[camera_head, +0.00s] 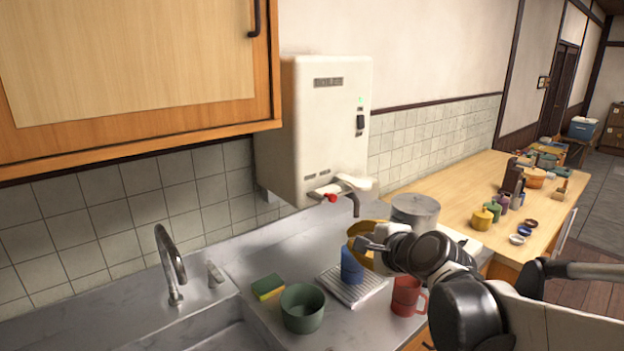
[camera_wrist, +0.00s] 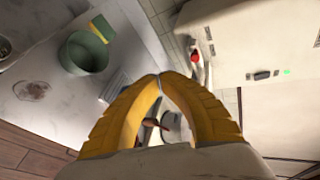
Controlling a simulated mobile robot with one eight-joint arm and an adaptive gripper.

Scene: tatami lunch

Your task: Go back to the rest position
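My gripper (camera_wrist: 160,77) shows in the wrist view as two curved yellow fingers. Their tips meet, and I see nothing held between them. In the head view my arm reaches in from the lower right, and its end is above the counter near a blue cup (camera_head: 351,266). A yellow shape shows behind the cup there; I cannot tell whether it is my fingers or a bowl. The blue cup stands at a white ribbed rack (camera_head: 358,291). I cannot make out the cup in the wrist view.
A red mug (camera_head: 406,297), green bowl (camera_head: 302,309), sponge (camera_head: 268,287) and metal pot (camera_head: 415,211) surround the arm's end. A white water heater (camera_head: 325,130) hangs above the counter. The sink tap (camera_head: 170,262) stands at left. Several small jars stand on the wooden counter (camera_head: 462,198).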

